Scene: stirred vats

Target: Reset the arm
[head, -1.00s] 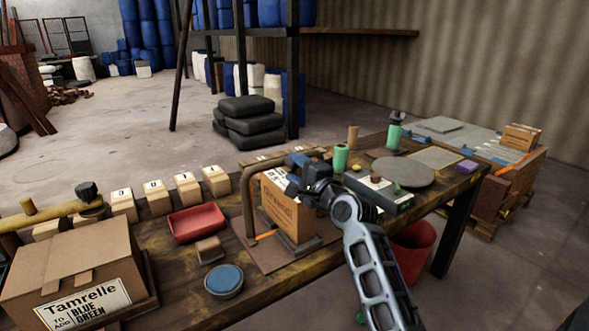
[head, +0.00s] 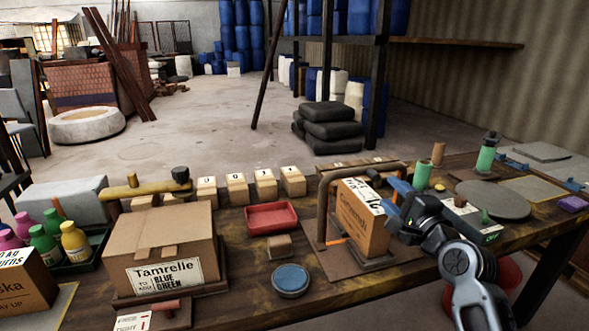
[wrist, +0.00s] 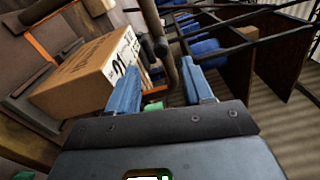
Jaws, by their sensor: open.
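My gripper (head: 388,196) is over the right part of the workbench, beside a tall brown carton (head: 362,222) that stands under a bent brass-coloured pipe frame (head: 324,205). In the wrist view my gripper (wrist: 165,92) shows two blue fingers spread apart with nothing between them. The carton (wrist: 85,75) lies just left of the fingers in that view. I cannot tell whether a finger touches it.
A Tamrelle box (head: 160,250), a red tray (head: 271,217), a round blue-topped tin (head: 290,280) and numbered wooden blocks (head: 237,189) occupy the bench's left and middle. A green bottle (head: 486,157) and a round grey plate (head: 492,200) are to the right.

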